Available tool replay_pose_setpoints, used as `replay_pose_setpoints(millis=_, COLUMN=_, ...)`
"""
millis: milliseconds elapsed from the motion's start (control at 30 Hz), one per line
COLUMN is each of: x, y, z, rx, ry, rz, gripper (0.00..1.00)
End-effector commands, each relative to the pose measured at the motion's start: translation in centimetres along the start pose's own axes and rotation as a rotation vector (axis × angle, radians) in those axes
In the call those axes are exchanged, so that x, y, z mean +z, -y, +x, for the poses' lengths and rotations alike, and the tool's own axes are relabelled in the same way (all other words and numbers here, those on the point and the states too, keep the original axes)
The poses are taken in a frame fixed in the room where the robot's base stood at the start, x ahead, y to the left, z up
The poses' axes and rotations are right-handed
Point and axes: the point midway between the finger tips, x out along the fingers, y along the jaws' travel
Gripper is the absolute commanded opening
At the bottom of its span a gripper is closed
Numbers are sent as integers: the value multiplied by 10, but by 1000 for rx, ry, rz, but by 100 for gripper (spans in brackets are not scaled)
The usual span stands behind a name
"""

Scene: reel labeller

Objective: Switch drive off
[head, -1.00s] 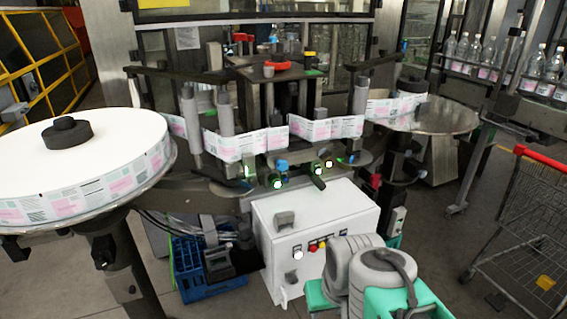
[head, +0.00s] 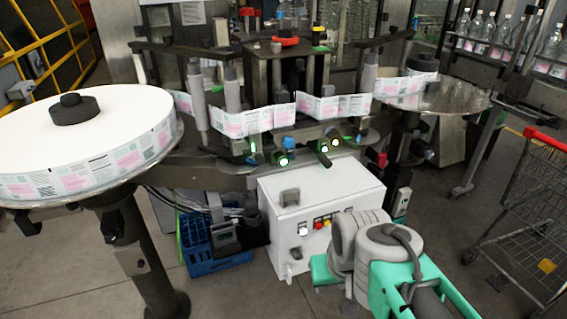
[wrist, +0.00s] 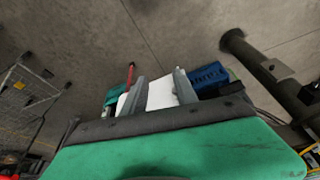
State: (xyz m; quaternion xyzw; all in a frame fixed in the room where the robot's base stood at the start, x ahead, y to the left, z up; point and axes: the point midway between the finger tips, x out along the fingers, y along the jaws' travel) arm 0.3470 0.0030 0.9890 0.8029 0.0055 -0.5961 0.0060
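The white control box (head: 318,210) stands low under the labeller, in the middle of the head view. Its front has a row of small red, yellow and dark controls (head: 322,222), a lit white round button (head: 303,230) and a grey knob (head: 296,254) lower down. A grey fitting (head: 290,197) sits higher up on the box. I cannot read which control is the drive's. My gripper (wrist: 160,88) is open and empty in the wrist view, its two grey fingers apart. A white surface, probably the box, shows beyond them. In the head view my arm is right of the box front.
A large label reel (head: 130,120) is at left on a dark post (head: 150,262). A blue crate (head: 212,250) lies on the floor left of the box. Green lamps (head: 282,160) glow above it. A red-handled trolley (head: 525,205) stands at right.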

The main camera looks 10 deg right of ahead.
Motion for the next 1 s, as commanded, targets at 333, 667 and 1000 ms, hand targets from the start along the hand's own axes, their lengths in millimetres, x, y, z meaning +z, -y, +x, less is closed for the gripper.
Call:
replay_pose_setpoints(millis=333, x=0, y=0, z=0, rx=0, ry=0, rz=0, gripper=5)
replay_pose_setpoints(millis=667, x=0, y=0, z=0, rx=0, ry=0, rz=0, gripper=0)
replay_pose_setpoints(millis=1000, x=0, y=0, z=0, rx=0, ry=0, rz=0, gripper=0)
